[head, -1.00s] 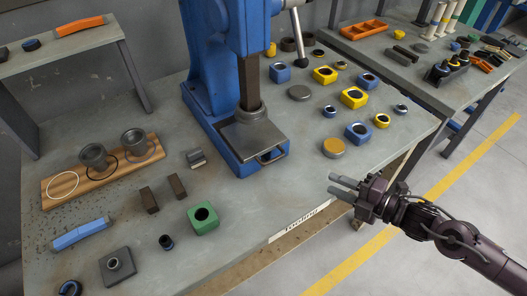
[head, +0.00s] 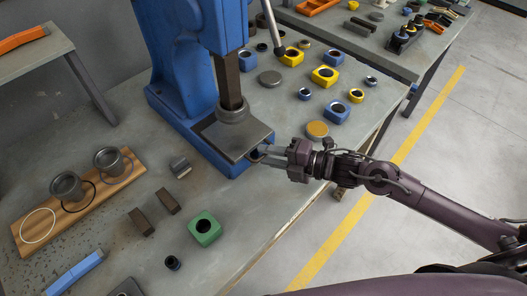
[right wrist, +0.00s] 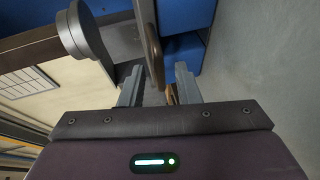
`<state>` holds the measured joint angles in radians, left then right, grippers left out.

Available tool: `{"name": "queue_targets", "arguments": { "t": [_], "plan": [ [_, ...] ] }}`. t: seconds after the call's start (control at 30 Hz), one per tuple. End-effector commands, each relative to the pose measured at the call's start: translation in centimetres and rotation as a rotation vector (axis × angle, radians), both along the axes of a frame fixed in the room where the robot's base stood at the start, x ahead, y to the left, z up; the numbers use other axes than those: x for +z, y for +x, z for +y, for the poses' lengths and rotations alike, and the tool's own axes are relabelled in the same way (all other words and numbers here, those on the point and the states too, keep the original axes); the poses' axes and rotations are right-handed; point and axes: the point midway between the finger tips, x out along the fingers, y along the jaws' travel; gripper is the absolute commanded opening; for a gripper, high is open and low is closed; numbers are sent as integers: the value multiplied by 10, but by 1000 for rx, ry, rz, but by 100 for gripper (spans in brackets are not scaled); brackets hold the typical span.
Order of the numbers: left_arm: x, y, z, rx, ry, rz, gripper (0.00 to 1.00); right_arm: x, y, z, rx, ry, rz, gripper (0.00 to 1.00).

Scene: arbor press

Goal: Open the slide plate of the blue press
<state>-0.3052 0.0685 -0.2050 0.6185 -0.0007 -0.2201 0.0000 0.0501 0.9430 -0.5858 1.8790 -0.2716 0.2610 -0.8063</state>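The blue press (head: 185,75) stands on the bench with its ram (head: 232,105) above the grey slide plate (head: 228,142). The plate lies in the blue base, and its pull handle is at the front edge, mostly hidden by my right gripper in the head view. My right gripper (head: 268,155) is at that front edge. In the right wrist view its fingers (right wrist: 158,84) stand apart, one on each side of the brownish handle (right wrist: 153,50), with visible gaps. The ram's round foot (right wrist: 82,32) also shows there. My left gripper is not in view.
A green block (head: 205,229), two dark bars and a wooden board (head: 40,222) with cups lie left of the press. Several blue and yellow blocks (head: 325,75) and a tan disc (head: 317,130) lie to the right. The floor in front is free.

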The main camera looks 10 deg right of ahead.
Motion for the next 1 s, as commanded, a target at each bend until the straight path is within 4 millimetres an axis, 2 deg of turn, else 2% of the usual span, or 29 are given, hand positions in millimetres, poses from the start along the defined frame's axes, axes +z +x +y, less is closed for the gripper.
{"name": "queue_targets", "arguments": {
  "t": [0.2,0.47,0.7,1.0],
  "plan": [
    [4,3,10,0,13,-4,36,-3,8,13,1,-1,1,30],
    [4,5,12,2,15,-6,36,-4,8,14,1,-1,1,30],
    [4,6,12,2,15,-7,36,-5,8,13,1,-4,5,0],
    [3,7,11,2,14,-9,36,-9,6,13,2,-7,12,0]
  ]
}}
